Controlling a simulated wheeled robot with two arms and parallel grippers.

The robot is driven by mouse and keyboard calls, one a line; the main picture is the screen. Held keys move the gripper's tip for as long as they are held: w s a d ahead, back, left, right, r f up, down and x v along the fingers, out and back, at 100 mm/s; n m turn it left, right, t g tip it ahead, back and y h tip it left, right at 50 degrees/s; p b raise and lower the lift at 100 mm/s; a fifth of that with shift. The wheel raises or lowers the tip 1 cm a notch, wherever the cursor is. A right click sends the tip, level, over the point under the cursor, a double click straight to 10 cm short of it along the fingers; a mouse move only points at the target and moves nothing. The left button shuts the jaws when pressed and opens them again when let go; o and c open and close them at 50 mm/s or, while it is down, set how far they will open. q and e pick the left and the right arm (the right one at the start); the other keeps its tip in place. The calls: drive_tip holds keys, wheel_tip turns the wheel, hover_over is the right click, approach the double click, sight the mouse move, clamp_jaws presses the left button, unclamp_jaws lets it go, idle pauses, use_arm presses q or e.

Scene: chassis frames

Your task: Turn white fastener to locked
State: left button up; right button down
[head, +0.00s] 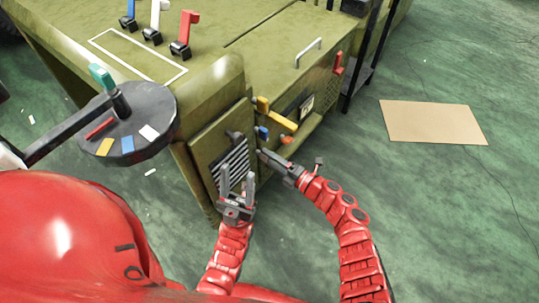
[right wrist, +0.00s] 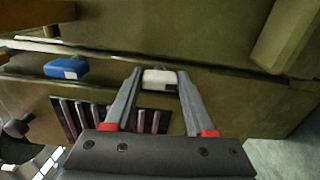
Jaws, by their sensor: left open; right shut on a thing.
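The white fastener (right wrist: 158,77) is a small white block on the olive chassis, seen in the right wrist view between the fingertips of my right gripper (right wrist: 160,72). The fingers are closed on its two sides. In the head view my right gripper (head: 262,153) reaches the chassis corner beside the vent panel and hides the fastener. My left gripper (head: 237,178) is open and empty, its fingers pointing up in front of the slotted vent. I cannot tell from these views whether the fastener is locked.
A blue fastener (head: 261,132) sits close to my right gripper; it also shows in the right wrist view (right wrist: 65,67). A yellow bar (head: 276,113) and an orange knob (head: 287,139) project nearby. A dark round disc (head: 124,140) stands left. A cardboard sheet (head: 432,121) lies on open floor.

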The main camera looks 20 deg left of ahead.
drive_tip(key=shift+m, duration=0.4)
drive_tip(key=shift+c, duration=1.2)
unclamp_jaws()
drive_tip(key=p+v, duration=0.3)
drive_tip(key=v, duration=1.4)
drive_tip(key=shift+d, duration=0.2)
drive_tip(key=shift+s, duration=0.1)
